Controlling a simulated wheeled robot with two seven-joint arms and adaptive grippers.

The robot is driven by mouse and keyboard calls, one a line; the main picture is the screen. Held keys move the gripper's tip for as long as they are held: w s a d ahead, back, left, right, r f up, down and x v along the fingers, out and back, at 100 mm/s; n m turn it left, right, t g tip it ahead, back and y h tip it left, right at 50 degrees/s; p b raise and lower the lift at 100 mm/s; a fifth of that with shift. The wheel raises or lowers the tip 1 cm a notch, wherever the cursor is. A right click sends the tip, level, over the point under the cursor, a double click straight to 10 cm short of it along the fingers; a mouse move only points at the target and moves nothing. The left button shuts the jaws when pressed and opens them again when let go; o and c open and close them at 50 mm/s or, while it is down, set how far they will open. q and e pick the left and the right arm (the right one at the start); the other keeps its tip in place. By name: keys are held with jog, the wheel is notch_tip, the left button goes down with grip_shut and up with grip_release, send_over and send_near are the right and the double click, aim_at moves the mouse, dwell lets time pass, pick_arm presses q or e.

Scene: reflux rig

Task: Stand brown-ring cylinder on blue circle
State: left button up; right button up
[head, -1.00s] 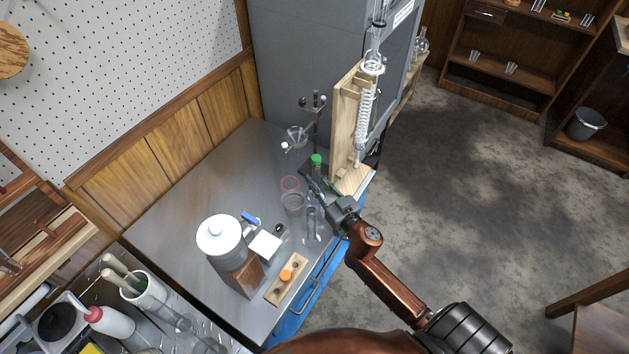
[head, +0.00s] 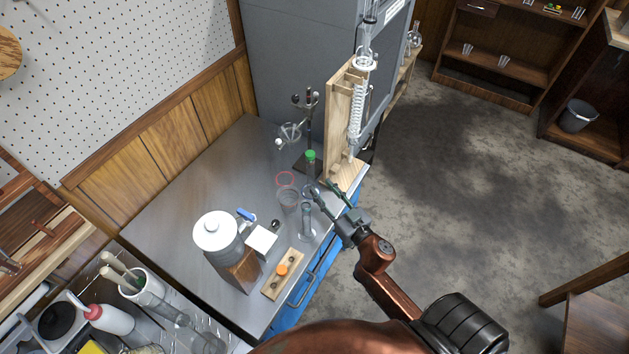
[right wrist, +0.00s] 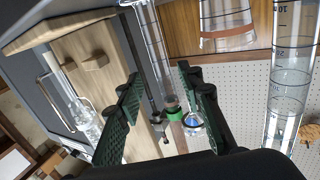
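Two clear glass vessels stand upright on the grey bench in the head view: a wider one (head: 288,198) and a slim cylinder (head: 307,222) right of it. I cannot tell a brown ring on either there. In the right wrist view, a glass vessel with brownish bands (right wrist: 226,25) shows at the top, and a graduated cylinder with blue marks (right wrist: 293,75) at the right. A faint bluish circle (head: 308,191) shows on the bench, partly hidden by my right gripper (head: 327,188). The gripper's green fingers are apart and empty (right wrist: 160,90). My left gripper is out of view.
A red circle (head: 286,179) lies left of the gripper. A green-capped tube (head: 310,160), a clamp stand (head: 309,120) and a wooden condenser board (head: 339,115) stand behind.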

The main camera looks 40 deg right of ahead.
jog(key=shift+s+a, duration=0.1)
jog(key=shift+s, duration=2.15)
